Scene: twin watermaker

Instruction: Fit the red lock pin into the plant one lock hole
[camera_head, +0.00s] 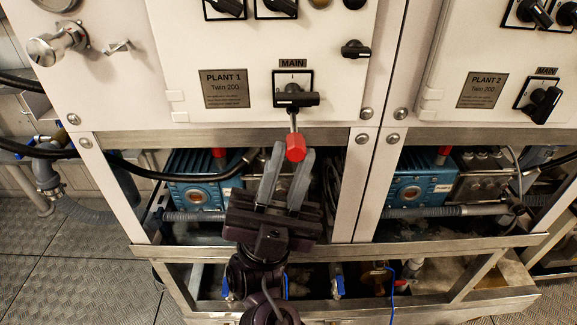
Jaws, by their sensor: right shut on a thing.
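The red lock pin (296,148) has a red head and a thin metal shaft that points up. My right gripper (294,153) is shut on the red head, which sits between its two grey fingertips. The shaft's upper end is at the lower edge of the black plant one MAIN switch (296,98), below its handle. I cannot tell whether the tip is in the lock hole or just in front of it; the hole itself is hidden. My left gripper is not in view.
The PLANT 1 label plate (224,89) is left of the switch. The plant two MAIN switch (540,98) is at the right. Below the panel are a metal frame rail (340,251), a blue pump (203,176) and a black hose (150,171).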

